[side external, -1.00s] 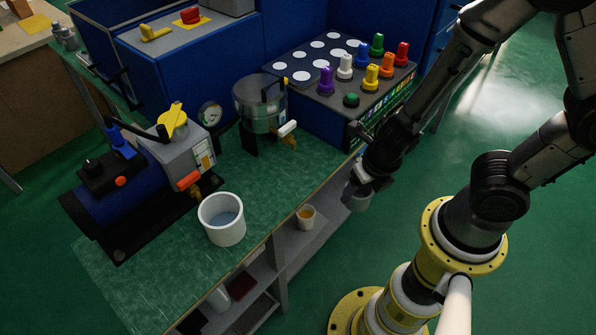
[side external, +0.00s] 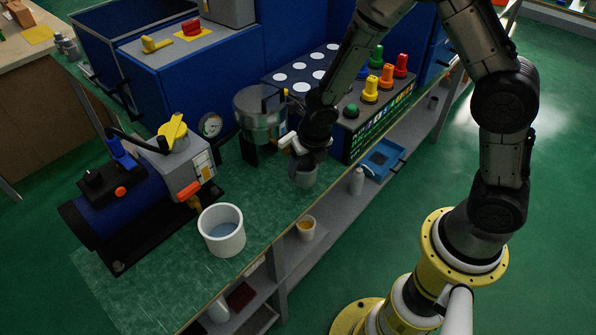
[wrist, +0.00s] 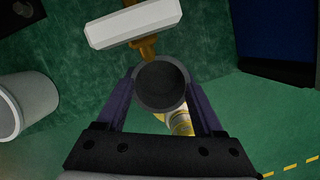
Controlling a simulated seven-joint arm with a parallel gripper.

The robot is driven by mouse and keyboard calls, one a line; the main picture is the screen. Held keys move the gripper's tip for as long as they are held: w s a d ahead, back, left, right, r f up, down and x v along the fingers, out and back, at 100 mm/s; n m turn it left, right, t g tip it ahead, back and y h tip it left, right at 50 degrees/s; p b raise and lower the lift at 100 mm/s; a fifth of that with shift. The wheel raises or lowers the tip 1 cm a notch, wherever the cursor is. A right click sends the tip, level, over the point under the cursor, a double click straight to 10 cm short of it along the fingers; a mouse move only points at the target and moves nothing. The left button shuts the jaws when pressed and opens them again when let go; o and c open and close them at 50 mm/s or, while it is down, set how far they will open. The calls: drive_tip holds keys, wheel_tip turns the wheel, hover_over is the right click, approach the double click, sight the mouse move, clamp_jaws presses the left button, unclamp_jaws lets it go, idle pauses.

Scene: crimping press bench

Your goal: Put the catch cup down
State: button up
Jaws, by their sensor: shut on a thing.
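The catch cup (side external: 305,178) is a small grey cup held at the bench's front edge, below and right of the clear vessel (side external: 262,118). My gripper (side external: 306,165) is shut on it. In the wrist view, the cup (wrist: 160,88) sits between the two fingers, its round mouth toward the camera and its inside dark. The brass spout and white tap handle (wrist: 135,22) are just beyond the cup's rim. I cannot tell whether the cup's base touches the green bench top (side external: 190,285) or hangs above it.
A white pot (side external: 222,240) with liquid stands left on the bench. A blue machine (side external: 125,195) is behind it. The knob panel (side external: 385,105) stands right of the vessel. The lower shelf holds a cup (side external: 306,230), a white bottle (side external: 357,182) and a blue tray (side external: 384,160).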

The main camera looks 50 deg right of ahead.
sight(298, 173)
drive_tip(key=shift+w+f, duration=0.1)
drive_tip(key=shift+w, duration=1.05)
drive_tip(key=shift+f, duration=1.65)
drive_tip(key=shift+f, duration=0.15)
drive_tip(key=o, duration=1.6)
drive_tip(key=shift+c, duration=0.2)
